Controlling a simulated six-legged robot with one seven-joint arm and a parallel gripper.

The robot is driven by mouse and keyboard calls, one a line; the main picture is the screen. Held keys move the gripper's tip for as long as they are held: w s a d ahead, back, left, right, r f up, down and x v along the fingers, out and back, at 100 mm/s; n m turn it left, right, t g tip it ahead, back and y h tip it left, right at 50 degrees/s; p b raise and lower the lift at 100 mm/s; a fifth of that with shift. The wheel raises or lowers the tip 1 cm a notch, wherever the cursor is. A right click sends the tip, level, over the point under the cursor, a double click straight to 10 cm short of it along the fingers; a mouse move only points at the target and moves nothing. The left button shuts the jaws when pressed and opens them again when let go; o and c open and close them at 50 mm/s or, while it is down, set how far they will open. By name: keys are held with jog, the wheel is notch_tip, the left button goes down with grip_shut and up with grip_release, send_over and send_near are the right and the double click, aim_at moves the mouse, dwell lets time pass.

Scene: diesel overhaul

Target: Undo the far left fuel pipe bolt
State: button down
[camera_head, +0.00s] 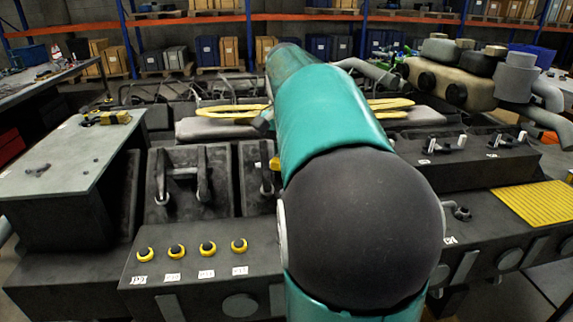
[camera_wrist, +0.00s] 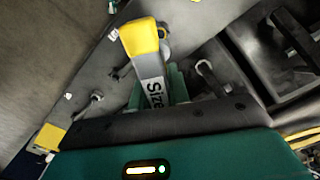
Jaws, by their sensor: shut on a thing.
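In the wrist view my gripper (camera_wrist: 157,88) is shut on a grey wrench-like tool (camera_wrist: 152,75) with "Size" lettering and a yellow head (camera_wrist: 140,36). The yellow head is at a small metal fitting (camera_wrist: 164,32) on the dark engine ledge and partly covers it. I cannot tell whether it is seated on a bolt or only beside it. Another metal fitting (camera_wrist: 96,97) stands lower left on the ledge. In the head view a pipe fitting (camera_head: 461,212) shows right of my arm. My arm hides the gripper, the tool and the ledge behind it there. Which bolt is the far left one is unclear.
Yellow-ringed knobs (camera_head: 176,251) line the front ledge, left of my arm. A bench (camera_head: 75,160) with a yellow tool (camera_head: 108,118) stands left. A yellow ribbed pad (camera_head: 535,203) lies right. A curved pipe (camera_wrist: 205,70) stands close right of the tool.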

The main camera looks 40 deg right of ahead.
jog(key=s+a, duration=0.4)
jog(key=s, duration=0.1)
jog(key=shift+s, duration=0.35)
